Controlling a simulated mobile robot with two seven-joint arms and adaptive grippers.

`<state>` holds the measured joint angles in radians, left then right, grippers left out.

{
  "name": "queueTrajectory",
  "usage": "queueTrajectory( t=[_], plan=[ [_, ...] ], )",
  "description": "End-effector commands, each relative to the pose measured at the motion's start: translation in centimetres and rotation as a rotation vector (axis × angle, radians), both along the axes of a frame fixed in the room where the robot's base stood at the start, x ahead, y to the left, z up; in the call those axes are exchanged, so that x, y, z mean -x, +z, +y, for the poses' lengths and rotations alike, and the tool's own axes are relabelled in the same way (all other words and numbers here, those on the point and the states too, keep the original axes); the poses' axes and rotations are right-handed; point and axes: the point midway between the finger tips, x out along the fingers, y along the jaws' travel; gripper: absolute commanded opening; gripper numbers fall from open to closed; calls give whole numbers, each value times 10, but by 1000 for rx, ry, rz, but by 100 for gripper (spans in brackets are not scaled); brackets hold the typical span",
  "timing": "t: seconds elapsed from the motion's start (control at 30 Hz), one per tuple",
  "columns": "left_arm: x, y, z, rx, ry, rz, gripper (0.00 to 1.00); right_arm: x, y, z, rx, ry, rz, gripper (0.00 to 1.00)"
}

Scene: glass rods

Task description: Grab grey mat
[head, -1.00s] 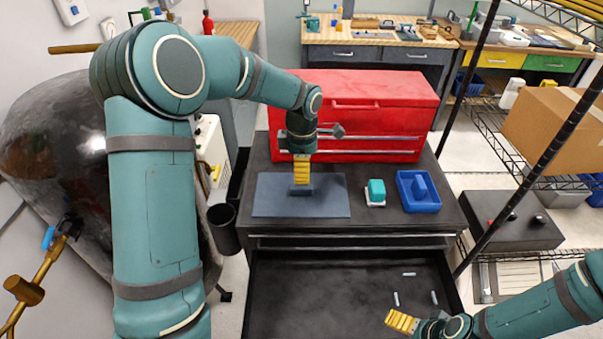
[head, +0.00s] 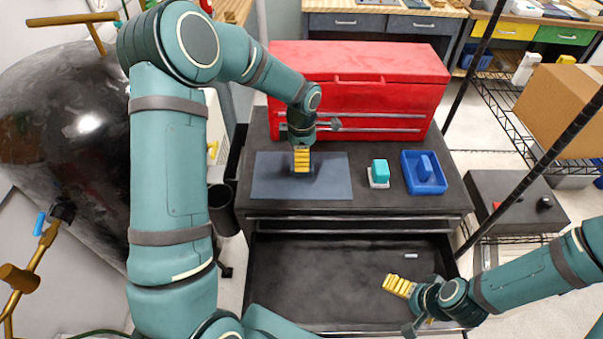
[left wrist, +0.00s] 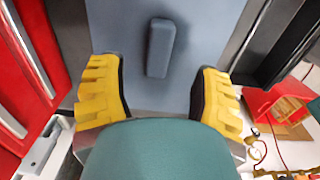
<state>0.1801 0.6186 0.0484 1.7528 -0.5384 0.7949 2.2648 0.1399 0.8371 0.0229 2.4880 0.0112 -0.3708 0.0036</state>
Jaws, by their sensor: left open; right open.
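The grey mat (head: 330,182) lies flat on the black cabinet top in front of the red toolbox. A small raised grey handle (left wrist: 160,47) stands on the mat in the left wrist view, where the mat (left wrist: 205,30) fills the upper middle. My left gripper (head: 301,168) points down over the mat. In the left wrist view, its yellow fingers (left wrist: 160,75) are spread apart, the handle showing between and beyond them; I cannot tell whether they touch the mat. My right gripper (head: 392,284) is open and empty over the open drawer.
The red toolbox (head: 365,80) stands close behind the mat. A teal-and-white block (head: 380,171) and a blue tray (head: 409,182) are to its right. The open drawer (head: 300,280) in front holds a glass rod (head: 411,256). A black bin (head: 221,205) is at the left.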

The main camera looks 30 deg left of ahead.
Motion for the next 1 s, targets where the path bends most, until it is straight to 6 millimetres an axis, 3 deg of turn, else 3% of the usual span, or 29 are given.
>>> queueTrajectory(
  t=[0.4, 0.7, 0.9, 1.0],
  plan=[
    [0, -49, 2, 1, 0, 2, 64, 0, 3, 0, -1, 0, 0, 100],
    [-1, -52, 1, 0, 0, 0, 66, 0, 3, 0, -1, 0, 0, 100],
    [-1, -52, 1, 0, 0, 0, 0, 0, 3, 0, -1, 0, 0, 100],
    [-1, -52, 1, 0, 0, 0, 0, 0, 3, 0, -1, 0, 0, 100]
  ],
)
